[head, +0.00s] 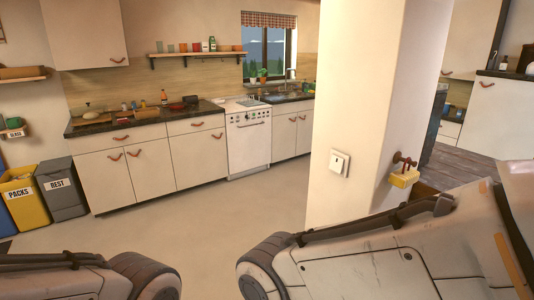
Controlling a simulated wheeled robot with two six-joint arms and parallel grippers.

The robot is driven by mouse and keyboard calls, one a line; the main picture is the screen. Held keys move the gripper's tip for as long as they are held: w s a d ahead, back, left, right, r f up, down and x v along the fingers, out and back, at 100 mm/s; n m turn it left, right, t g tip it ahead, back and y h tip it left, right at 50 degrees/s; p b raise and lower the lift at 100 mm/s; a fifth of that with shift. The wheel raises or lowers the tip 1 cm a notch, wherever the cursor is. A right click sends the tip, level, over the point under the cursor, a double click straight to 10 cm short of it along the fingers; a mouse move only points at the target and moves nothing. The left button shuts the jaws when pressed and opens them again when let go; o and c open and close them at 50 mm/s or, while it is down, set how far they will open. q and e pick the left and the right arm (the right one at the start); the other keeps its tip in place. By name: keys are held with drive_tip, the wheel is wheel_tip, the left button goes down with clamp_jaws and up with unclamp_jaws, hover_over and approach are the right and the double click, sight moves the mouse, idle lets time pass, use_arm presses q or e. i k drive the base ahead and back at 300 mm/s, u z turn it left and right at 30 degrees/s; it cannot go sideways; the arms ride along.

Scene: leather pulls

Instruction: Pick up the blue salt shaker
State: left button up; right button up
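I cannot make out a blue salt shaker for certain in the head view. Several small items (133,105) stand on the dark countertop (95,127) at the left, too small to tell apart. Parts of my two arms show along the bottom edge, but neither gripper is in view.
A pale pillar (355,90) with a light switch stands close at the right. A yellow bin (25,205) and a grey bin (62,190) stand left of the cabinets. A white stove (248,138) splits the counter. The floor (215,220) ahead is clear.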

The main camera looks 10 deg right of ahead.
sight(459, 111)
drive_tip(key=i, duration=5.35)
drive_tip(key=z, duration=2.55)
drive_tip(key=i, duration=3.6)
drive_tip(key=z, duration=0.25)
